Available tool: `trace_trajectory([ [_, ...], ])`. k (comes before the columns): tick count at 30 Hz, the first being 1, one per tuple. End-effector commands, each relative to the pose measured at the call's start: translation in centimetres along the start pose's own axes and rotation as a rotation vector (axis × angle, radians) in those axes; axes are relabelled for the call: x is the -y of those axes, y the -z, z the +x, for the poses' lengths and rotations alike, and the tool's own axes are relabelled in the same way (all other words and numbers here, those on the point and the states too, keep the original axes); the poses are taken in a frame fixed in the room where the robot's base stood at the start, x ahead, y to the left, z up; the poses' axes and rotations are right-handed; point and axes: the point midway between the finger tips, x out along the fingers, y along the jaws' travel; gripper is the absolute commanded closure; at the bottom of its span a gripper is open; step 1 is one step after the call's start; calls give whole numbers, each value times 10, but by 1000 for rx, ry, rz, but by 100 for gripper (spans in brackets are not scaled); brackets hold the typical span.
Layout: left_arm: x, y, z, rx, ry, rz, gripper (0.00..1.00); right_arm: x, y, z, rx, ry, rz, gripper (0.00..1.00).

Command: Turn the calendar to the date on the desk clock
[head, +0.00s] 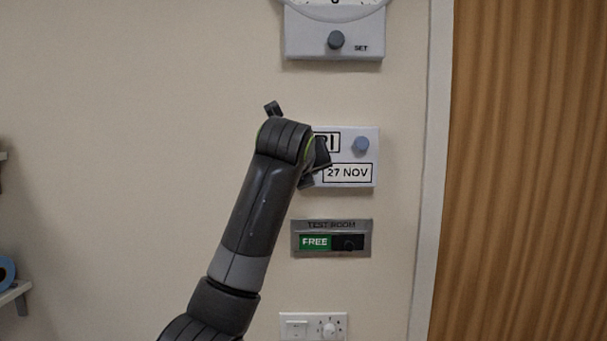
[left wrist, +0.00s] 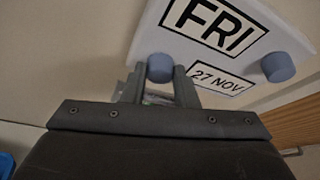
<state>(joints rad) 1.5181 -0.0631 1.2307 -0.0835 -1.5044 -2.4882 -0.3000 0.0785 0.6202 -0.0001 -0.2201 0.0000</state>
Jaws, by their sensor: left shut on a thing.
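The white wall calendar (head: 345,181) shows "27 NOV" in the head view, with its day window partly covered by my arm. The left wrist view shows the calendar (left wrist: 200,52) reading "FRI" and "27 NOV". My left gripper (head: 314,168) is at the calendar's left side. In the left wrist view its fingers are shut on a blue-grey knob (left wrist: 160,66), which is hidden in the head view. A second blue-grey knob (head: 361,144) is at the calendar's right and is free. No desk clock shows. My right gripper is not in view.
A wall dial (head: 334,12) with a SET knob (head: 336,40) is above, mostly cut off. Below are a "TEST ROOM" sign (head: 331,238) reading FREE and a switch panel (head: 313,326). A wooden door (head: 530,170) is at right, a shelf (head: 14,293) at far left.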

Motion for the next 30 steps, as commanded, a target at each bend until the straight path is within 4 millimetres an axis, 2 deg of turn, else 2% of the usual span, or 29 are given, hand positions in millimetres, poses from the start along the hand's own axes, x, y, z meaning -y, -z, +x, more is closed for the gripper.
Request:
trace_trajectory([
  [15, 1, -4, -2, 12, -3, 15, 97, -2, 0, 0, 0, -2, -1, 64],
  [16, 1, -4, -2, 13, -3, 15, 70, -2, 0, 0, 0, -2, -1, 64],
  [20, 1, -3, -2, 9, -4, 14, 53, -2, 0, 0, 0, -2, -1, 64],
  [30, 0, -1, -3, 5, -4, 14, 52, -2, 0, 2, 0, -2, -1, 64],
])
